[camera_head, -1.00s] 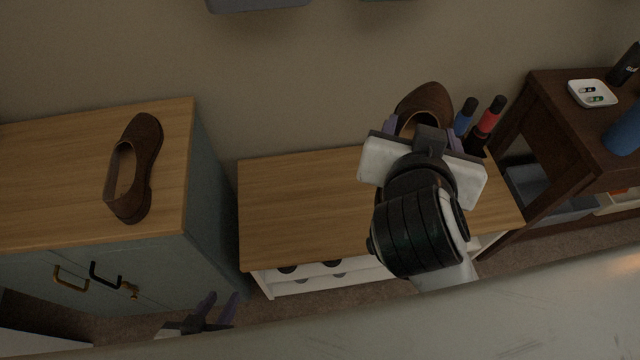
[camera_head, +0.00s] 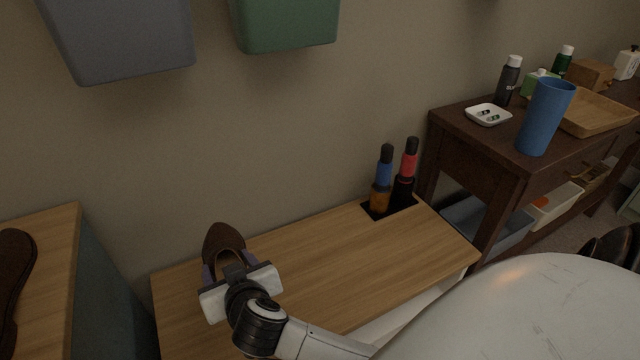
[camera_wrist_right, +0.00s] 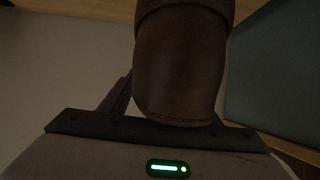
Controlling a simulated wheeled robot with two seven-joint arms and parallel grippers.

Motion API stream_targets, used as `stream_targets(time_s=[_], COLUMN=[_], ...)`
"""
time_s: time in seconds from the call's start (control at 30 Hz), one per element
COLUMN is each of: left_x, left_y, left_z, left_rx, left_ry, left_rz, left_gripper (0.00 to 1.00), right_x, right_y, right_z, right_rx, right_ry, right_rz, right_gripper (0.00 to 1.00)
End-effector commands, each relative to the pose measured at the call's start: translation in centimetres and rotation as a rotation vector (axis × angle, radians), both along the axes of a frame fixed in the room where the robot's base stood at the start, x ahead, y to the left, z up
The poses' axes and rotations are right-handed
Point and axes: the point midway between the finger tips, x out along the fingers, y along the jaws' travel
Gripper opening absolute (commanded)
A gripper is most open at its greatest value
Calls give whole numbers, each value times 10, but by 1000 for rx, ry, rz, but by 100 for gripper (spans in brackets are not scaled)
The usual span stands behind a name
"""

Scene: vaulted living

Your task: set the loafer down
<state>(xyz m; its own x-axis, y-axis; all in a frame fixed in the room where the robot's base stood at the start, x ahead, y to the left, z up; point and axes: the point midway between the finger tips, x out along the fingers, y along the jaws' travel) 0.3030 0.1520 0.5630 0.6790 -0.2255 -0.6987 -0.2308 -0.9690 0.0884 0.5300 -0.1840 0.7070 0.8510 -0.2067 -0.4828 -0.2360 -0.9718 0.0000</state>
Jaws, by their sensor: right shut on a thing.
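A brown loafer (camera_head: 223,241) is held by my right gripper (camera_head: 236,270) over the left end of the low wooden-topped bench in the head view. The gripper is shut on the loafer; the palm hides part of the shoe. In the right wrist view the loafer (camera_wrist_right: 180,65) fills the middle, between the fingers. I cannot tell whether its sole touches the bench top. A second brown loafer (camera_head: 14,275) lies on the cabinet at the far left, partly cut off. My left gripper is not in view.
The bench top (camera_head: 350,255) is bare to the right of the loafer. Blue (camera_head: 382,180) and red (camera_head: 406,175) bottles stand at its back right. A dark table (camera_head: 470,130) with a blue cup (camera_head: 546,117) stands at right. Grey (camera_head: 125,40) and green (camera_head: 285,25) bins hang above.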

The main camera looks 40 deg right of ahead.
Motion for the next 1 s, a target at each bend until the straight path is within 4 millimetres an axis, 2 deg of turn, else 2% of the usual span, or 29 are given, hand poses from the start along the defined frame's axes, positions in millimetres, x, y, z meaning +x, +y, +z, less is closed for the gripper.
stream_targets(time_s=[0.03,0.1,0.4,0.63,0.83,1.0], left_x=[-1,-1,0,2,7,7], left_y=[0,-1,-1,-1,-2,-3], left_z=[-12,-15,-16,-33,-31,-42], left_rx=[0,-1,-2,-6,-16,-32], left_ry=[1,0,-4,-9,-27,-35], left_rz=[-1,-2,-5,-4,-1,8], left_gripper=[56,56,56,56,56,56], right_x=[4,7,10,10,10,9], right_y=[-2,-3,-4,-4,-4,-4], right_z=[-21,-34,-51,-89,-106,-137], right_rx=[-2,-1,0,0,1,1], right_ry=[-4,-5,-6,-5,-5,-3], right_rz=[6,15,24,23,23,22], right_gripper=[23,23,23,23,23,23])
